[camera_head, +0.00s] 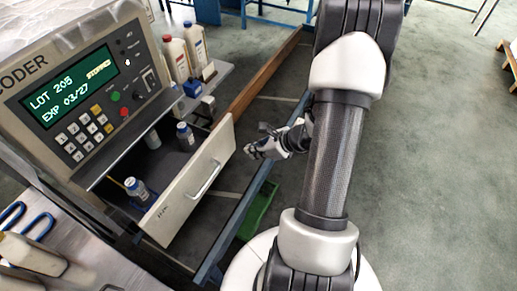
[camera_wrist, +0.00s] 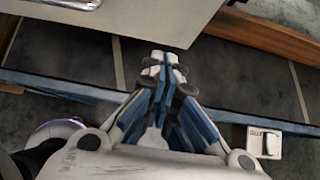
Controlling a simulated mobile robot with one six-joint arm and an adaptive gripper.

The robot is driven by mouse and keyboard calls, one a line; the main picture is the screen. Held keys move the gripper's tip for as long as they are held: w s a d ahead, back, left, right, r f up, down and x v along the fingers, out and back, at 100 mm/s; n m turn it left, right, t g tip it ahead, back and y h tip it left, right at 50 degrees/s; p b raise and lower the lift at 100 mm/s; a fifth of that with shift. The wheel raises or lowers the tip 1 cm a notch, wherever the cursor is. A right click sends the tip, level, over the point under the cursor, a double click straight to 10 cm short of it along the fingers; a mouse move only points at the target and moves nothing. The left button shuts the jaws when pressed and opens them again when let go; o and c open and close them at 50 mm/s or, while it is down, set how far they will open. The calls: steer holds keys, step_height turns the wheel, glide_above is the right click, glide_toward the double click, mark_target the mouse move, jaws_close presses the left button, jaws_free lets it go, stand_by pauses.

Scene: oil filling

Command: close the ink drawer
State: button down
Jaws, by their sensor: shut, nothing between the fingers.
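The ink drawer (camera_head: 190,185) under the coder machine is pulled out, its pale front panel standing away from the cabinet. A handle (camera_head: 204,180) is fixed on that panel. Small bottles with blue caps (camera_head: 137,190) stand inside the drawer. My gripper (camera_head: 250,152) is just to the right of the drawer front, on its outer side. In the wrist view my gripper (camera_wrist: 165,62) has its fingers together and empty. The pale drawer panel (camera_wrist: 150,15) fills the top of that view, close to the fingertips. I cannot tell whether they touch it.
The coder (camera_head: 75,90) with screen and keypad stands above the drawer. White bottles with red and blue caps (camera_head: 177,60) stand on a side shelf behind. A blue rail (camera_head: 235,228) runs below and in front of the drawer. Open floor (camera_head: 440,140) lies to the right.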

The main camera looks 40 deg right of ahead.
steer(key=shift+w+a+f+b, duration=0.15)
steer(key=shift+w+a+f, duration=0.3)
steer(key=shift+w, duration=0.7)
steer(key=shift+w+a+f+b, duration=0.15)
steer(key=shift+w+a+f, duration=0.35)
steer(key=shift+w, duration=0.6)
steer(key=shift+w+a+f+b, duration=0.2)
steer(key=shift+w+f, duration=0.4)
steer(key=shift+w, duration=0.55)
steer(key=shift+a, duration=0.1)
steer(key=w+a, duration=0.3)
steer(key=w, duration=0.4)
steer(key=w+a, duration=0.2)
steer(key=w, duration=0.6)
steer(key=w+a, duration=0.3)
steer(key=w, duration=0.5)
steer(key=shift+w+a+b, duration=0.25)
steer(key=shift+a+b, duration=0.05)
steer(key=shift+b, duration=0.05)
steer(key=shift+w+a, duration=0.15)
steer(key=shift+w, duration=0.4)
steer(key=shift+r, duration=0.1)
